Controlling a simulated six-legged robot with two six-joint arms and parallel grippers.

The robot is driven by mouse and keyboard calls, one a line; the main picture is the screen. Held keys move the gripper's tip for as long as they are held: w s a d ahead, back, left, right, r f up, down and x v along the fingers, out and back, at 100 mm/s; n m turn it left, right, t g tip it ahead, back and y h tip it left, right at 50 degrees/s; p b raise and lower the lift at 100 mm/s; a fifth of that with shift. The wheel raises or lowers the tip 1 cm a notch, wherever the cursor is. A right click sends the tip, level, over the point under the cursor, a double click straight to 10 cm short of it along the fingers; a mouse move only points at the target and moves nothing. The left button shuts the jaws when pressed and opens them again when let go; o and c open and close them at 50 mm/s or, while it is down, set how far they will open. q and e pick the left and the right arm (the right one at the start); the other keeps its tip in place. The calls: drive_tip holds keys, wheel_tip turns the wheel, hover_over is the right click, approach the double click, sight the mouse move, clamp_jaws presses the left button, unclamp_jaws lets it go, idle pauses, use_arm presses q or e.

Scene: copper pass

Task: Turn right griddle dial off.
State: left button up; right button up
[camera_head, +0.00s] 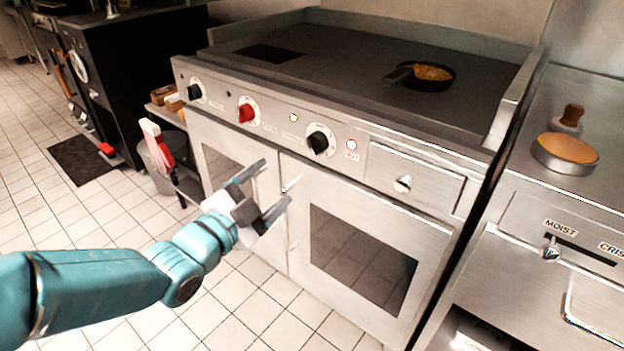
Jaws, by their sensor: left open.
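The griddle (340,58) is a steel unit with a dark flat top and a front panel of dials. The right black dial (319,142) sits on a white round plate at the right of the panel. A red dial (247,112) is in the middle and another black dial (195,91) is at the left. My left gripper (277,183) is open and empty in front of the cabinet doors, below and left of the right dial and apart from it. My right gripper is not in view.
A small black pan (425,75) with food stands on the griddle top. A drawer (412,178) with a knob is right of the dials. A steel counter with a round tin (565,153) stands at right. Tiled floor is open at left.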

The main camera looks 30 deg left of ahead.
use_arm(q)
approach(312, 147)
drive_tip(key=w, duration=0.9)
drive_tip(key=shift+w+a, duration=0.1)
drive_tip(key=shift+w, duration=0.25)
drive_tip(key=c, duration=1)
